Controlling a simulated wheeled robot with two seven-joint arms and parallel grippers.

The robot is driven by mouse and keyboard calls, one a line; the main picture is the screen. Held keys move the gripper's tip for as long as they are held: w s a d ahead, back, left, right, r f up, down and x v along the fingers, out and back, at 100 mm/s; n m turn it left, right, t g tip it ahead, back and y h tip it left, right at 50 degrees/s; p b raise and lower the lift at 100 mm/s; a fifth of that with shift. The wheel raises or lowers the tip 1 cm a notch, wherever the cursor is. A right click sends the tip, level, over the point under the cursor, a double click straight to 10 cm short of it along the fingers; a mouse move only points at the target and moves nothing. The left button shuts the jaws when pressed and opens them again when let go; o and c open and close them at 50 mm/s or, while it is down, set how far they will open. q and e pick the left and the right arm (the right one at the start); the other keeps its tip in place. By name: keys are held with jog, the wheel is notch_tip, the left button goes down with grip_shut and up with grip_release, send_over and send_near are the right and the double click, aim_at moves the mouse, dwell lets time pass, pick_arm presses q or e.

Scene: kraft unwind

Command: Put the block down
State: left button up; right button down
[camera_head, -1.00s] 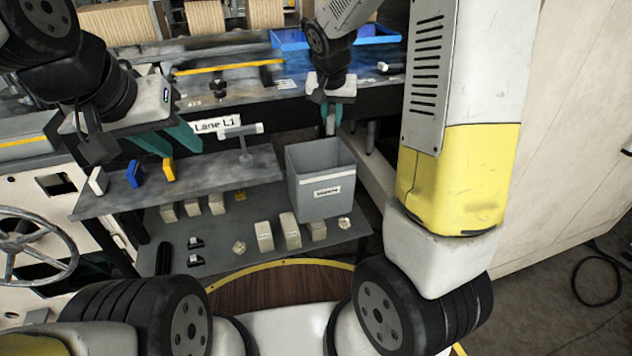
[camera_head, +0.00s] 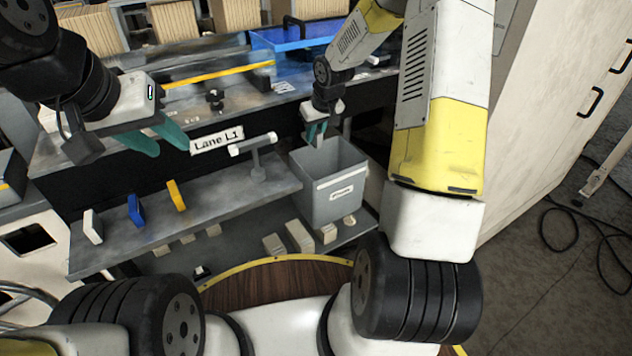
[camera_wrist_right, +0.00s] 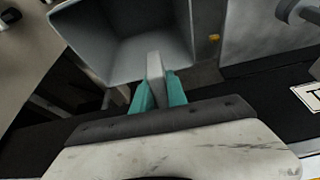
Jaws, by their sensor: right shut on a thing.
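My right gripper (camera_head: 317,130) is shut on a narrow light-grey block (camera_wrist_right: 154,66). In the head view it is at the back left rim of an open grey bin (camera_head: 325,205) with a white label. In the right wrist view the teal fingers (camera_wrist_right: 157,92) grip the block's lower end, and its upper end overlaps the bin's opening. I cannot tell whether the block touches the bin. My left gripper (camera_head: 172,138) is open and empty above the grey shelf, its teal fingers apart.
A grey shelf (camera_head: 235,187) carries white, blue and yellow upright pieces (camera_head: 135,210) and a T-shaped stand (camera_head: 257,160). Several beige blocks (camera_head: 299,236) stand on the lower shelf beside the bin. A blue tray (camera_head: 300,35) lies on the bench behind. A "Lane L1" sign hangs in front.

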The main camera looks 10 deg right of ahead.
jog(key=shift+n, duration=0.3)
jog(key=f, duration=1.8)
jog(key=shift+w+f, duration=0.25)
jog(key=shift+f, duration=0.1)
jog(key=shift+s+f, duration=0.1)
jog(key=shift+f, duration=0.5)
jog(key=c, duration=1.3)
grip_release()
jog(key=shift+c, duration=0.2)
